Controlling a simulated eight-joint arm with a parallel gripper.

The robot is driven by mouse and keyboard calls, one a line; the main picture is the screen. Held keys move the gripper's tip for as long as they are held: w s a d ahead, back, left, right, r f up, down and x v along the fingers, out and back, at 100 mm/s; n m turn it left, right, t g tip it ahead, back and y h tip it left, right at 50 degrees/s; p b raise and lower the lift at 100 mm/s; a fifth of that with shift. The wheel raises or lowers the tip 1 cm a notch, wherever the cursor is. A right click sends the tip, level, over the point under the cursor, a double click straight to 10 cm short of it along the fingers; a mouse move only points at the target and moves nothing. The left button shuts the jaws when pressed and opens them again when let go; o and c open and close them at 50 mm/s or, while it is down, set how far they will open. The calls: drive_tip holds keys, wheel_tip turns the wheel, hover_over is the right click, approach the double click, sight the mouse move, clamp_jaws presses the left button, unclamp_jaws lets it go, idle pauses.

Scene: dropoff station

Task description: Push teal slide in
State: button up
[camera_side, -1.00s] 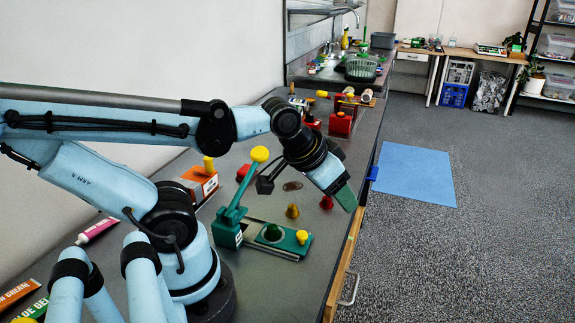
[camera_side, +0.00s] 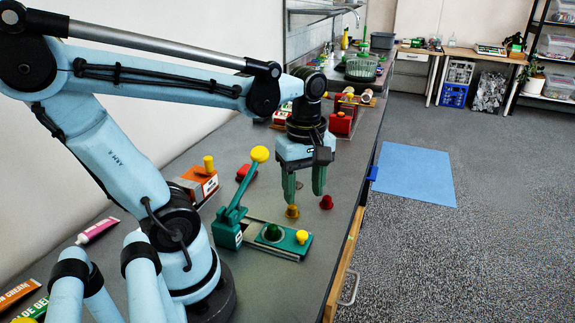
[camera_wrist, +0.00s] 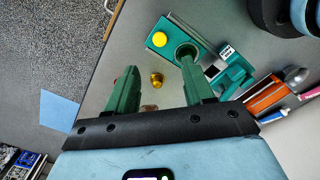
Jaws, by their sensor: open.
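The teal slide (camera_side: 287,246) sits on a grey rail at the table's front edge, with a yellow knob (camera_side: 302,237) at its right end and a dark round hole. A strip of bare rail shows between it and the teal lever block (camera_side: 228,232), whose lever with a yellow ball (camera_side: 260,154) leans up to the right. In the wrist view the slide (camera_wrist: 172,28) and its knob (camera_wrist: 159,39) show beyond the fingertips. My gripper (camera_side: 304,192) points down, open and empty, above and behind the slide; its fingers also show in the wrist view (camera_wrist: 158,63).
A brass-coloured cone (camera_side: 292,211) and a red cone (camera_side: 326,202) stand just behind the slide, close under my fingertips. Tubes, including a pink one (camera_side: 97,231), lie by the wall. The table edge is close right.

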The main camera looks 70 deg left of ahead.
sight(302, 234)
drive_tip(key=shift+f, duration=5.4)
drive_tip(key=shift+c, duration=0.3)
clamp_jaws()
